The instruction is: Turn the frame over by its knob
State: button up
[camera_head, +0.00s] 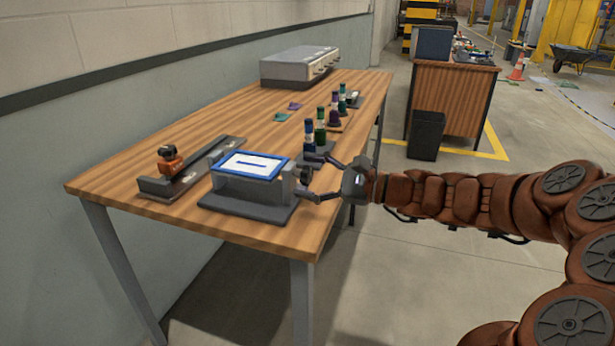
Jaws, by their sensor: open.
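The frame (250,165) is a blue-rimmed panel with a white face and a blue bar on it. It lies about flat in a grey stand (235,204) near the front edge of the wooden table. The knob is on the frame's right side, dark and small (306,174), beside the stand's right post. My gripper (317,177) is open at that side, its fingers spread with one above and one below the knob. I cannot tell whether a finger touches the knob.
A dark rail (190,172) with an orange-and-black piece (170,160) lies left of the stand. Several coloured rollers (321,122) stand behind my gripper. A grey box (299,65) is at the back of the table (225,122). Small flat pieces (281,117) lie mid-table.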

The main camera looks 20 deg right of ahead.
jog(key=shift+w+a, duration=0.15)
jog(key=shift+a, duration=0.05)
jog(key=shift+c, duration=0.4)
jog(key=c, duration=1.1)
